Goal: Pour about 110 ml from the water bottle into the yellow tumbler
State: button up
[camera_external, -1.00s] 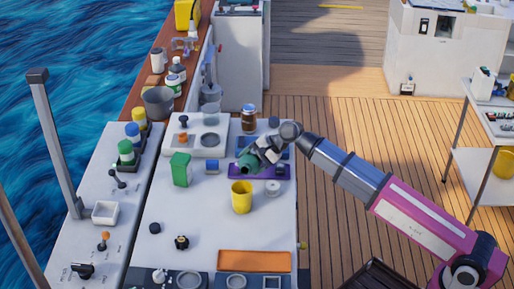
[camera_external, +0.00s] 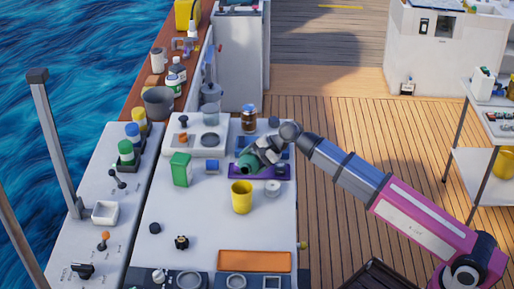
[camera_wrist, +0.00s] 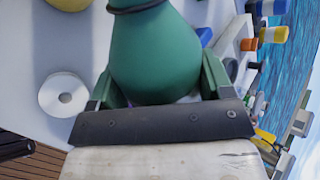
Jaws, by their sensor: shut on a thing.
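The green water bottle (camera_external: 248,163) is in my gripper (camera_external: 266,151) above the far right part of the white worktop. It looks tilted, with one end toward the front left. In the wrist view the bottle (camera_wrist: 155,55) fills the space between my fingers, with a dark ring higher up; its mouth is out of that view. The yellow tumbler (camera_external: 241,198) stands upright on the worktop in front of the bottle, apart from it. Its edge shows at the top of the wrist view (camera_wrist: 68,4). I cannot see any water or the tumbler's fill level.
A green box (camera_external: 181,170) and a small blue item (camera_external: 211,167) stand left. A brown jar (camera_external: 249,119) stands behind. An orange tray (camera_external: 254,261) lies at the front; the worktop's middle left is mostly clear.

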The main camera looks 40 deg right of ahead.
jog(key=shift+f, duration=0.1)
dwell(0.5)
jog(key=shift+f+m+y, duration=0.4)
jog(key=shift+f+y, duration=0.1)
jog(key=shift+y, duration=0.1)
jog(key=shift+s+a+r+m+g+y+b, duration=0.15)
jog(key=shift+a+r+m+g+y+b, duration=0.15)
jog(key=shift+g+y, duration=0.15)
jog(key=shift+s+a+r+m+g+y, duration=0.1)
jog(key=shift+a+r+m+g+y, duration=0.1)
jog(key=shift+r+y, duration=0.2)
jog(key=shift+s+a+r+m+g+y, duration=0.1)
jog(key=shift+r+m+y, duration=0.15)
jog(key=shift+r, duration=0.25)
jog(key=shift+s+a+r+m+y+b, duration=0.15)
jog(key=shift+m+y+b, duration=0.2)
jog(key=shift+y, duration=0.25)
jog(key=shift+f+m+g+y, duration=0.35)
jog(key=shift+f+m+y, duration=0.25)
jog(key=shift+f, duration=0.95)
jog(key=shift+w+d+m+y+b, duration=0.2)
jog(key=shift+m+y+b, duration=0.15)
jog(key=shift+y, duration=0.25)
jog(key=shift+w+d+m+y+b, duration=0.1)
jog(key=shift+d+m+y+b, duration=0.1)
jog(key=shift+m+y, duration=0.35)
jog(key=shift+r+m+y, duration=0.5)
jog(key=shift+m+y, duration=0.2)
jog(key=shift+y, duration=0.15)
